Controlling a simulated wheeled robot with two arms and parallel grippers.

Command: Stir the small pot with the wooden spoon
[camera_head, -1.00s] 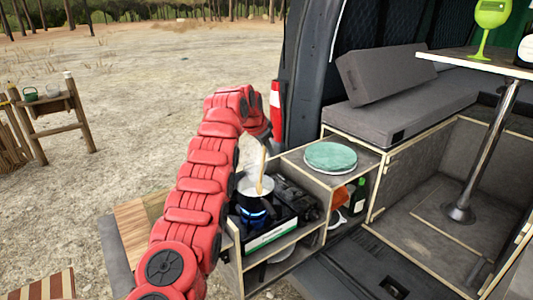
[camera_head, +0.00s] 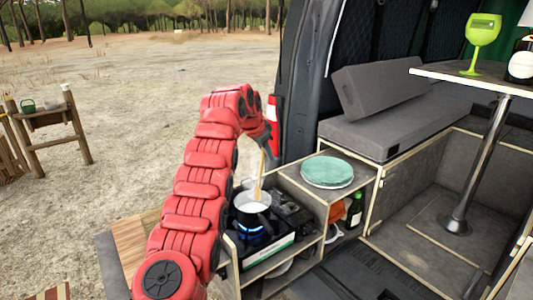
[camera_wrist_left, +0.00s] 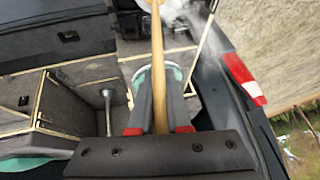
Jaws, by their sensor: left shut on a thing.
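The small pot (camera_head: 252,207) sits on the lit camping stove (camera_head: 262,237), with blue flame under it and pale contents inside. The wooden spoon (camera_head: 260,172) stands steeply with its lower end in the pot. My left gripper (camera_head: 264,138) is above the pot and shut on the spoon's upper handle. In the left wrist view the spoon (camera_wrist_left: 158,60) runs between the fingers of my left gripper (camera_wrist_left: 160,110), and steam rises near the pot, which is partly cut off at the top edge. My right gripper is not in view.
A stack of teal plates (camera_head: 327,172) lies on the cabinet right of the stove. A green bottle (camera_head: 355,209) stands in the shelf below. A grey bench (camera_head: 400,118) and a table with a green glass (camera_head: 482,36) are at right. A wooden board (camera_head: 133,240) lies left of my arm.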

